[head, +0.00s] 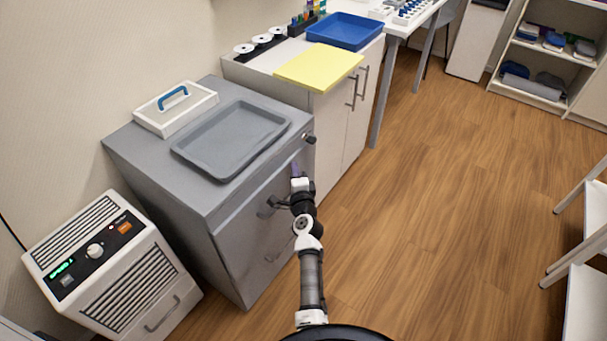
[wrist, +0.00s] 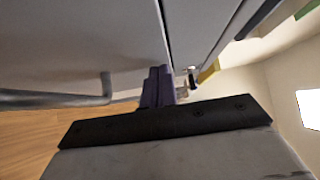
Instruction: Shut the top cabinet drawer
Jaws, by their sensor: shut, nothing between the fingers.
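The grey cabinet (head: 140,150) stands against the wall at the left in the head view. Its top drawer front (head: 245,217) is just under the cabinet top and looks close to flush; I cannot tell whether a small gap is left. A dark handle (head: 268,206) shows on the front, partly behind my arm. My gripper (head: 295,169) is at the right part of the drawer front, its purple fingers together and empty. In the wrist view the shut fingers (wrist: 158,88) are against or very near the grey front, beside a dark seam. A grey bar handle (wrist: 60,98) is to their left.
A grey tray (head: 190,158) and a white lidded box (head: 163,122) with a blue handle sit on the cabinet. A white cabinet (head: 335,125) with a yellow board (head: 320,67) adjoins it. A white machine (head: 120,262) stands at the left.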

